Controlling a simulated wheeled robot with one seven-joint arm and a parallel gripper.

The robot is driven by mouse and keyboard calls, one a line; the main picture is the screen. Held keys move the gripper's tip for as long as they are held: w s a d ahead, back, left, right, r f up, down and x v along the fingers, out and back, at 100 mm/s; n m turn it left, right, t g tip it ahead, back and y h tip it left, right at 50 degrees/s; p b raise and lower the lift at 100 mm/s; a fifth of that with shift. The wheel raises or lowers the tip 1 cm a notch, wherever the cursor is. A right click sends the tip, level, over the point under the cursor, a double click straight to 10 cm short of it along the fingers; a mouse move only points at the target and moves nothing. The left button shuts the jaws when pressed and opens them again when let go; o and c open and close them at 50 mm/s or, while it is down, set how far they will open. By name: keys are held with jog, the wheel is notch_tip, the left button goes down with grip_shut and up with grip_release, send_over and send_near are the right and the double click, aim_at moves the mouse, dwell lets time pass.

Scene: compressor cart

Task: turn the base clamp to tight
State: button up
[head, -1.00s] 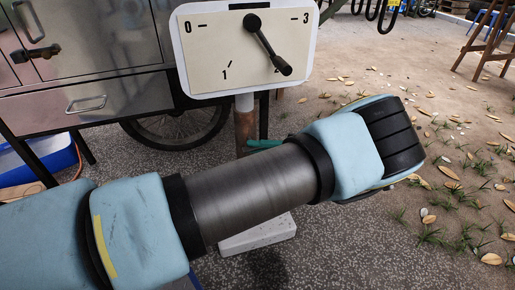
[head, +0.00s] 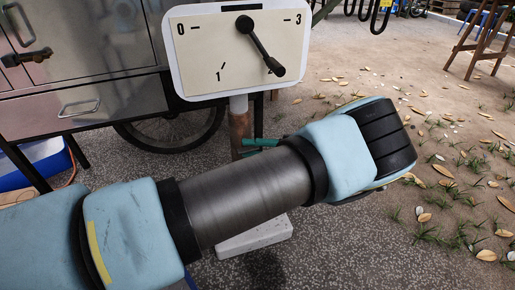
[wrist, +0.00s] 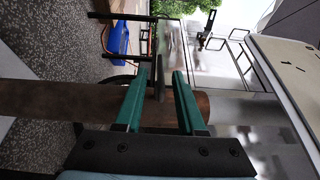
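My gripper (wrist: 160,73) has two green fingers, open with a clear gap between them. A thin dark bar (wrist: 160,82), which looks like the base clamp's handle, stands between the fingers and appears apart from both. Behind the fingers runs the brownish post (wrist: 45,102), sideways in the wrist view. In the head view the post (head: 240,130) stands upright under the dial board, and the green fingers (head: 261,147) reach beside it. My forearm hides the lower post and most of the gripper there. The clamp's own markings are not visible.
A cream board (head: 205,62) marked 0, 1 and 3 carries a black lever (head: 260,46) pointing down right. A pale base block (head: 255,238) lies below my arm. A metal cabinet (head: 85,60) with a wheel (head: 175,130) stands left. Open ground lies right.

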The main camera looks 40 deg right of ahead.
jog(key=v, duration=1)
jog(key=shift+s+d+b, duration=0.2)
jog(key=shift+d+b, duration=0.1)
